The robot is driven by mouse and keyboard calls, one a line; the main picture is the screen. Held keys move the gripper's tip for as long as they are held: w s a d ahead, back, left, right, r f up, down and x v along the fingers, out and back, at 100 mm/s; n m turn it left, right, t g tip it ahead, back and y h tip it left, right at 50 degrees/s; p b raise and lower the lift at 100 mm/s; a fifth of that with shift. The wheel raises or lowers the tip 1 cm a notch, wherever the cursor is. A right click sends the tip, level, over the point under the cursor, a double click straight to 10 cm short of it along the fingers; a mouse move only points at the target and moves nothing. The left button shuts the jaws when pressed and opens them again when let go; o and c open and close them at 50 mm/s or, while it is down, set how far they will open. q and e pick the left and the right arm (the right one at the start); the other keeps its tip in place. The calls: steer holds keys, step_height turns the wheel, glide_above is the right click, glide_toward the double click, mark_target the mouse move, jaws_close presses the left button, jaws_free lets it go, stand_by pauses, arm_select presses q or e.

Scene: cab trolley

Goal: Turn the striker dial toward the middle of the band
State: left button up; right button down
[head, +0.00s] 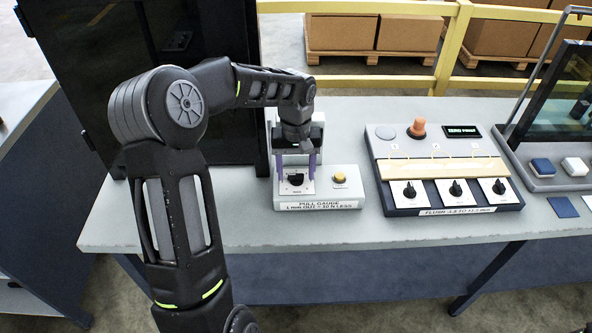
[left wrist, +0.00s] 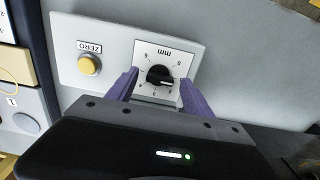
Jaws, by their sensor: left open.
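A black dial knob (head: 296,179) stands on a white scale plate on the pull gauge box (head: 318,204). In the left wrist view the knob (left wrist: 158,75) sits on a plate marked "mm" with numbers around it, seen upside down, and a pale pointer mark points to the picture's right. My left gripper (head: 297,171) is above the dial, pointing down, with its purple fingers open. In the left wrist view the fingers (left wrist: 159,82) lie on either side of the knob with gaps; contact does not show. My right gripper is in neither view.
A yellow button (head: 339,177) marked "ZERO" sits beside the dial. To the right a panel (head: 452,209) carries several dials, an orange knob (head: 417,128) and a small display (head: 463,131). A dark cabinet (head: 130,60) stands behind my left arm.

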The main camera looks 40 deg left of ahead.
mark_target(296, 175)
arm_select(q)
step_height(296, 175, up, 8)
steer(key=shift+f+b, duration=0.15)
steer(key=shift+b, duration=0.25)
steer(key=shift+f, duration=0.1)
stand_by(0.4)
